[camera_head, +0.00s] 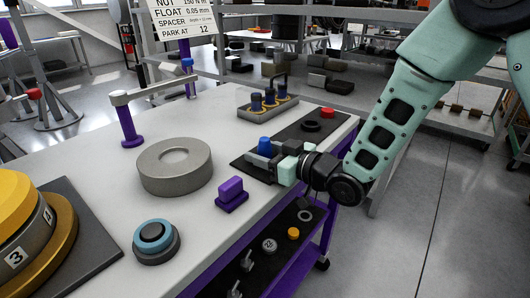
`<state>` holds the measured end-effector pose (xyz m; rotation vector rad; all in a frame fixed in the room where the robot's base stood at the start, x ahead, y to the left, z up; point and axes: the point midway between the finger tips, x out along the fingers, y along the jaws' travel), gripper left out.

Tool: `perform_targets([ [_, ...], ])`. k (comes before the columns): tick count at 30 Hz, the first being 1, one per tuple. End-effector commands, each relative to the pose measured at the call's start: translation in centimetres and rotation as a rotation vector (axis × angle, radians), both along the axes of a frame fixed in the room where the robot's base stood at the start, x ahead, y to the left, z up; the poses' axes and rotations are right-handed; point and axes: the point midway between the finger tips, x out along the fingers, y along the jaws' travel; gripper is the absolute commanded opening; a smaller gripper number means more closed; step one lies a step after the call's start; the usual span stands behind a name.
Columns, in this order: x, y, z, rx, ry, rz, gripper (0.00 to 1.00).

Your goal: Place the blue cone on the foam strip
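The blue cone (265,145) stands at the near-left end of the dark foam strip (298,135), which runs along the right edge of the white table. My gripper (266,156) reaches in from the right, low over this end of the strip. Its grey fingers are around the lower part of the cone, and the blue top shows above them. The fingers hide the cone's base, so I cannot tell whether it touches the strip or whether the fingers press on it.
A black ring (311,126) and a red piece (327,113) are farther along the strip. A tray (268,110) with blue-topped pegs stands behind. A grey disc (174,165), purple block (231,195) and blue-ringed knob (156,241) are left. A lower shelf (262,262) holds small parts.

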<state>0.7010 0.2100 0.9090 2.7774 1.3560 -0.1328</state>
Motion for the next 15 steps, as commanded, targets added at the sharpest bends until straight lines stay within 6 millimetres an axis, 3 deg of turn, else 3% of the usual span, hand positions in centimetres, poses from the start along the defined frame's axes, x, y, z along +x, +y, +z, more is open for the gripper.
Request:
perform_targets([
  [9,0.0,0.0,0.6,0.000,0.000,0.000,0.52],
  [15,-2.1,-2.8,0.6,-0.001,0.002,-0.003,0.52],
])
